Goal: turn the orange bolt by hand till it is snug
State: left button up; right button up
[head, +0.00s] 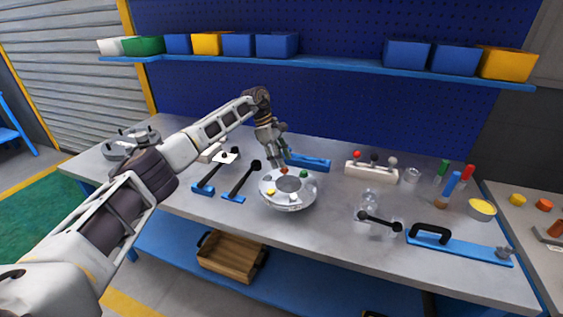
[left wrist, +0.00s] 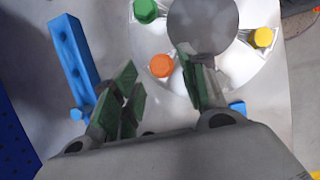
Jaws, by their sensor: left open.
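The flanged shell (head: 289,201) is a round light-grey part with a wide opening, standing on the workbench. The orange bolt (left wrist: 161,66) sits on its rim and also shows in the head view (head: 284,171), at the far side of the shell. My left gripper (head: 279,161) is just above and behind the orange bolt. In the left wrist view its two green-padded fingers (left wrist: 168,88) are spread apart, with the orange bolt ahead between them, apart from both. A green bolt (left wrist: 145,11) and a yellow bolt (left wrist: 263,36) sit on the same rim. My right gripper is not in view.
A blue block with sockets (head: 308,162) lies behind the shell. Two black-knobbed levers on blue bases (head: 239,184) stand to its left. A white holder with coloured knobs (head: 371,172) and a clear part with a black bar (head: 380,221) are to the right.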

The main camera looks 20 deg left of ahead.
pick_arm(q)
jog(key=v, duration=1)
jog(key=shift+r, duration=0.2)
dwell(0.3)
